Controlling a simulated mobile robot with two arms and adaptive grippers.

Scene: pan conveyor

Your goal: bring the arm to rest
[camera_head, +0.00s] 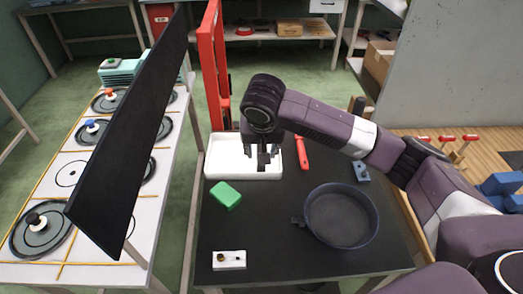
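My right arm reaches in from the right, and its gripper (263,157) points down over the white tray (222,168) at the back of the dark table. The fingers are small and dark, so I cannot tell whether they are open or shut. I see nothing clearly held in them, and I cannot tell whether they touch the tray. My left gripper is not in view.
The dark table (270,215) holds a round pan (343,217), a green block (225,195), a red-handled tool (302,152), a small blue piece (361,171) and a white block (229,260). A tall dark panel (125,140) and red frame (213,75) stand left.

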